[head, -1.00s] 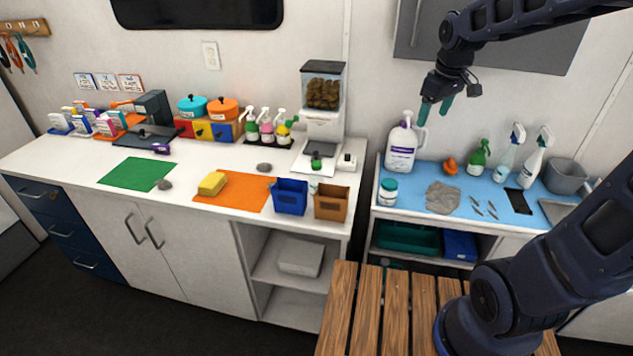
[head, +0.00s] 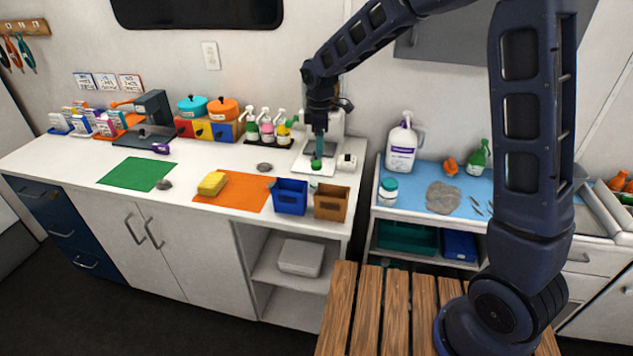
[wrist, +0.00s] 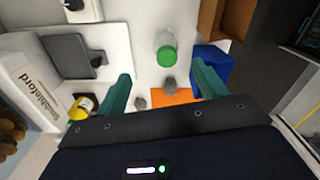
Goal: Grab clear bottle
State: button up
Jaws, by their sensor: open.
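A clear bottle with a green cap (wrist: 166,56) stands upright on the white counter, seen from above in the wrist view. In the head view its green cap (head: 316,164) shows just below my fingers, and its clear body is hard to make out against the counter. My gripper (head: 319,150) points down above the bottle, with its two teal fingers apart. In the wrist view the bottle appears between and slightly beyond the fingertips, with nothing held.
A blue bin (head: 290,196) and a brown bin (head: 331,202) stand in front of the bottle. A food dispenser, mostly hidden behind my arm, is at the back.

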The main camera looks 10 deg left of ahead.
aim_at(317, 162)
jog(key=shift+s+a+f, duration=0.1)
jog(key=shift+a+f, duration=0.25)
jog(key=shift+f, duration=0.4)
notch_tip(317, 162, down, 4)
jog(key=shift+f, duration=0.25)
jog(key=shift+s+f, duration=0.25)
jog(key=shift+f, duration=1.1)
jog(key=shift+s+f, duration=0.2)
jog(key=shift+f, duration=1.1)
jog(key=c, duration=1.1)
